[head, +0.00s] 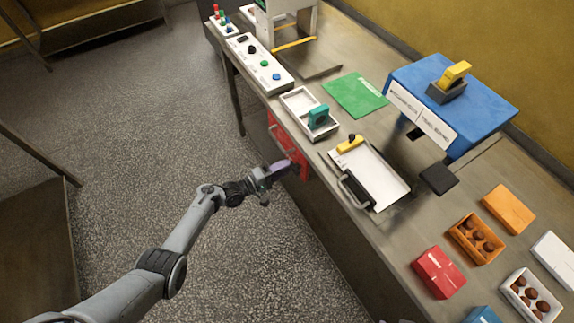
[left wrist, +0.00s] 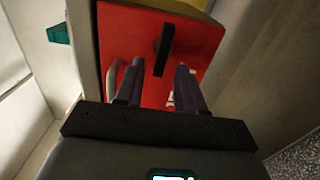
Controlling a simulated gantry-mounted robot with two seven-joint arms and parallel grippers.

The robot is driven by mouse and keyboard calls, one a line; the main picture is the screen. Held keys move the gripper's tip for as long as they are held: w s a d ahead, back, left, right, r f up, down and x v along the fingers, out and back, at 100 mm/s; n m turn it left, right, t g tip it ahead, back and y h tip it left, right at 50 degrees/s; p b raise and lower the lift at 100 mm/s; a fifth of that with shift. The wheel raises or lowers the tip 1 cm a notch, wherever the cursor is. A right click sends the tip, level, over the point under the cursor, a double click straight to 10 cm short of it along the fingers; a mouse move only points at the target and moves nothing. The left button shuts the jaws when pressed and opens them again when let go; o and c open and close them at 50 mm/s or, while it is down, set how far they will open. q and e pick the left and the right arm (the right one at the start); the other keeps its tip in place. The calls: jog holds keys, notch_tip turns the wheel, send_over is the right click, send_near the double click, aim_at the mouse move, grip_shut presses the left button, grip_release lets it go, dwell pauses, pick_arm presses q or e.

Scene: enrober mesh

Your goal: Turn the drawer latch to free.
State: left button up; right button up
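The red drawer front (head: 273,124) is set in the side of the bench in the head view, and it fills the upper middle of the left wrist view (left wrist: 205,45). The black drawer latch (left wrist: 166,45) is a short bar on it, nearly upright in the left wrist view and slightly tilted. My left gripper (head: 287,168) is at the drawer front. Its two fingers are apart (left wrist: 159,68), with the latch's lower end appearing between the fingertips. I cannot tell whether they touch it. In the head view the gripper hides the latch. My right gripper is out of view.
A pale drawer handle (left wrist: 115,76) is left of the fingers. The floor beside the bench is clear.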

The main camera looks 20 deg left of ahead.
pick_arm(q)
jog(key=p+v, duration=0.2)
jog(key=v, duration=0.7)
